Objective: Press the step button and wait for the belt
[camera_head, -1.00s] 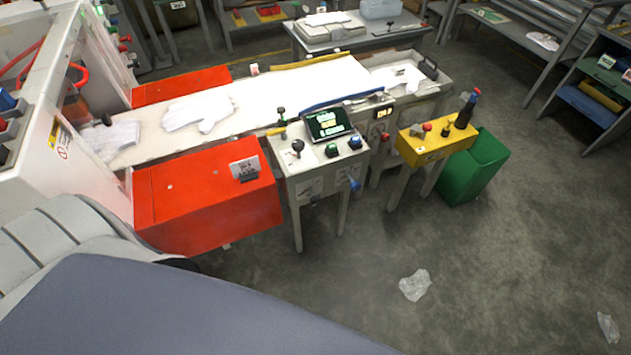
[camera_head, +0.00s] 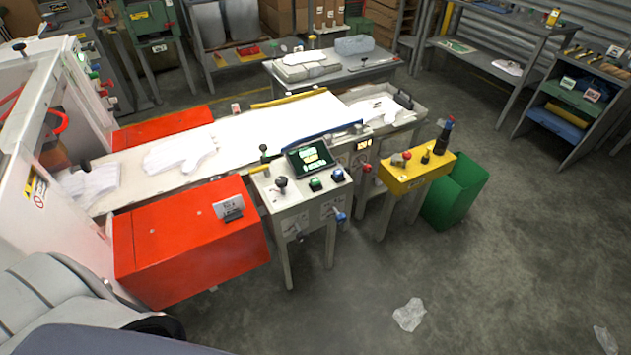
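The white belt (camera_head: 262,126) runs from the machine at the left to a tray-like end at the right. White gloves lie on it: one near the machine (camera_head: 90,183), one further along (camera_head: 180,152) and one at the far end (camera_head: 374,109). A control box (camera_head: 297,203) on legs stands at the belt's near side. It carries a small lit screen (camera_head: 311,159), a dark knob (camera_head: 281,183), a green button (camera_head: 315,184) and a blue button (camera_head: 338,174). I cannot read which is the step button. Neither gripper shows.
A red housing (camera_head: 185,250) stands left of the control box. A yellow stand (camera_head: 415,176) with a red button (camera_head: 400,158) and a green bin (camera_head: 455,195) stand to the right. Open floor lies in front, with clear plastic scraps (camera_head: 409,315). Shelving (camera_head: 580,100) stands at the right.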

